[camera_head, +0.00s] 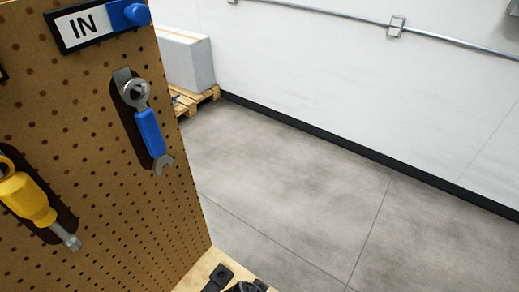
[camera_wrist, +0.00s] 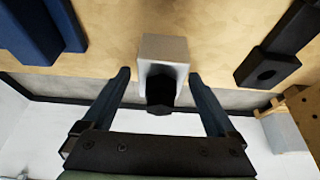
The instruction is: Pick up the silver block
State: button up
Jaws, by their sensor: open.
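The silver block (camera_wrist: 164,50) shows in the wrist view at upper middle, on the light wooden worktop, with a black part (camera_wrist: 160,92) at its near end. My gripper (camera_wrist: 159,78) is open, with one dark finger on each side of the block's near end. Gaps show between the fingers and the block; I cannot tell how deep the block sits between them. The block is not visible in the head view.
A dark blue object (camera_wrist: 38,30) lies left on the worktop, and a black bracket (camera_wrist: 280,45) lies right. In the head view, a pegboard (camera_head: 85,130) holds a blue-handled wrench (camera_head: 148,130) and a yellow screwdriver (camera_head: 30,200). Bare floor (camera_head: 290,180) lies beyond.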

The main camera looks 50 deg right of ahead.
grip_shut()
jog(key=shift+r, duration=0.1)
dwell(0.3)
notch_tip(320, 180, up, 10)
jog(key=shift+f, duration=0.25)
jog(key=shift+r, duration=0.2)
jog(key=shift+s, duration=0.1)
